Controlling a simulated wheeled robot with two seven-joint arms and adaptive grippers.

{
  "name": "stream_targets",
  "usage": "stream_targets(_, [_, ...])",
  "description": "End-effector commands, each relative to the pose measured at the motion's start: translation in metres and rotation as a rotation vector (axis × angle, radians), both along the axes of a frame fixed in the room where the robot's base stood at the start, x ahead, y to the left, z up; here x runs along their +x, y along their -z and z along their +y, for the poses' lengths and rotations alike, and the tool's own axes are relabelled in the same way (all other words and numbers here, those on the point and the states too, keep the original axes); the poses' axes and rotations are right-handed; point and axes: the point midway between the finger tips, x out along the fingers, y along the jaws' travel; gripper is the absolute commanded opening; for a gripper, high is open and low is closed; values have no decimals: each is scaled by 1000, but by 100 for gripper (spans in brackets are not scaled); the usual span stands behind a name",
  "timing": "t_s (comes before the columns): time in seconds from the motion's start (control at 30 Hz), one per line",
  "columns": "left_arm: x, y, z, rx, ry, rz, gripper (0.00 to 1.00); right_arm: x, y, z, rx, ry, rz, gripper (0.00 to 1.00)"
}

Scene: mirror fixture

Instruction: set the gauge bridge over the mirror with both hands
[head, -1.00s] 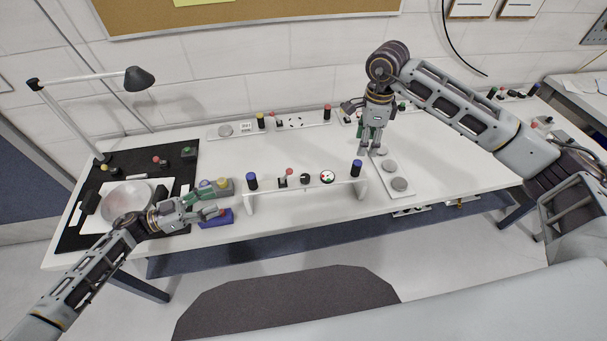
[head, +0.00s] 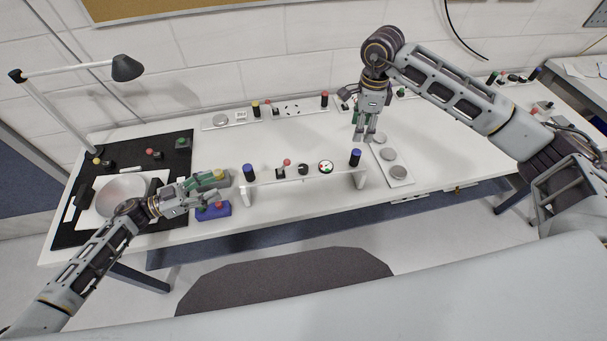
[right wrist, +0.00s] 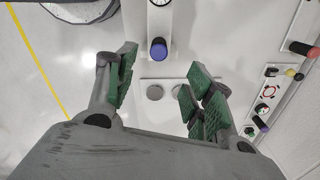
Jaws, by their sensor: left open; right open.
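The gauge bridge (head: 325,185) is a white beam on two end legs near the table's front edge. It carries a dial, a lever and a blue-topped post at each end, the left post (head: 249,172) and the right post (head: 355,157). The round silvery mirror (head: 120,190) lies in a white plate on the left, partly hidden by my left arm. My left gripper (head: 212,188) is open, left of the bridge, beside a blue button box. My right gripper (head: 364,138) is open just behind the right post. In the right wrist view that post (right wrist: 158,48) shows ahead between the fingers (right wrist: 160,72), apparently untouched.
A black mat (head: 110,155) with a lamp (head: 127,68) lies under the mirror plate. The blue button box (head: 205,214) sits between mirror and bridge. White strips with knobs (head: 285,108) line the back. A strip with round discs (head: 395,172) lies right of the bridge.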

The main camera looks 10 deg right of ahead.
Motion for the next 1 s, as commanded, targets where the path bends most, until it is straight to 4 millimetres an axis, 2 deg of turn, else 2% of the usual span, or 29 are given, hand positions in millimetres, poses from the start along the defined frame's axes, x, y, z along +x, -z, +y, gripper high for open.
stream_targets(1.0, [29,0,-112,-2,1,-1,53,-1,115,0,1,0,2,53])
